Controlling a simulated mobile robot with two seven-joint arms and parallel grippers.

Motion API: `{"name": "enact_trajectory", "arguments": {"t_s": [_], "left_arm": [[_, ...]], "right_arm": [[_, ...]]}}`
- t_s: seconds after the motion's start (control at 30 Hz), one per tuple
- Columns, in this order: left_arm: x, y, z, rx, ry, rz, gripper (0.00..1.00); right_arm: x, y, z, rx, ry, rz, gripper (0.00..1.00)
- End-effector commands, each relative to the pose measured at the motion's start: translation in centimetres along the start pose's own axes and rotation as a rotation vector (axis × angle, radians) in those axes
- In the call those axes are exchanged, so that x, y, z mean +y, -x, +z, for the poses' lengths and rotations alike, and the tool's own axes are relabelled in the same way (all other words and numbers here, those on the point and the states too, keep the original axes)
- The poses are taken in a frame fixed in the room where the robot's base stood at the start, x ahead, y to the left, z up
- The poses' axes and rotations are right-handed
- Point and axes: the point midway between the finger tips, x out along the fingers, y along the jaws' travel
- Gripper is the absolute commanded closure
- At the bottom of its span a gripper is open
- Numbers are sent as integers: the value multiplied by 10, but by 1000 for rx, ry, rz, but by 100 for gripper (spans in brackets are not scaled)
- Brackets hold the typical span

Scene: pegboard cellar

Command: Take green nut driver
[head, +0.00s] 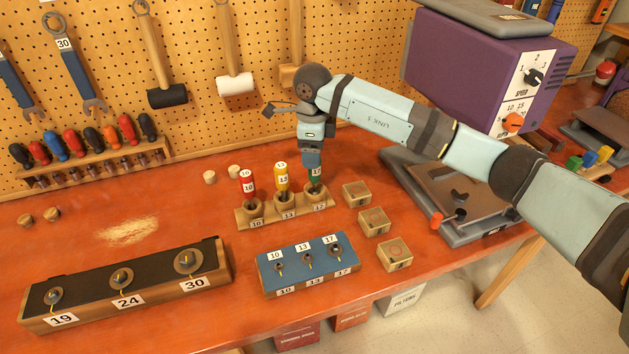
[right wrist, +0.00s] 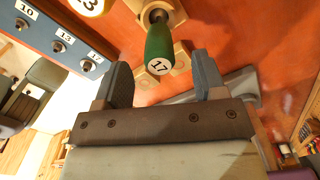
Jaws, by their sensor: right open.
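The green nut driver (head: 316,184), labelled 17, stands upright in the right hole of a small wooden holder (head: 271,216). Red (head: 248,184) and yellow (head: 282,182) nut drivers stand to its left, labelled 10 and 13. My right gripper (head: 312,160) is right above the green driver and hides part of its top. In the right wrist view the green driver (right wrist: 159,42) shows its 17 cap just beyond the open fingers (right wrist: 163,75), roughly between their lines. The jaws hold nothing. My left gripper is not in view.
A blue bolt block (head: 307,270) lies in front of the holder, and small wooden blocks (head: 374,221) stand to the right. A long black-topped block (head: 125,285) is at front left. A purple drill press (head: 480,70) stands at right. Hammers hang on the pegboard (head: 195,50) behind.

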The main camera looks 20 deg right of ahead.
Motion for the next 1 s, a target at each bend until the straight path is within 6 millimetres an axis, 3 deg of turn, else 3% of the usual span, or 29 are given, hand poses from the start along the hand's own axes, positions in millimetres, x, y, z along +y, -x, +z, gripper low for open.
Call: {"name": "enact_trajectory", "arguments": {"t_s": [0.4, 0.67, 0.77, 0.9, 0.93, 1.0], "left_arm": [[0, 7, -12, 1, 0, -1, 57], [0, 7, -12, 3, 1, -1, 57], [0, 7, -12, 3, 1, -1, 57], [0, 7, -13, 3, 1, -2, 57], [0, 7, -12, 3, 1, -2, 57], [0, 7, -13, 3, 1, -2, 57]], "right_arm": [[2, -49, -3, 0, -1, 1, 36], [2, -53, -3, -1, 0, 0, 36], [2, -53, -3, -1, 0, 0, 54], [2, -53, -3, -1, 0, 0, 86], [2, -53, -3, -1, 0, 0, 91], [1, -52, -3, -1, 0, 0, 91]]}}
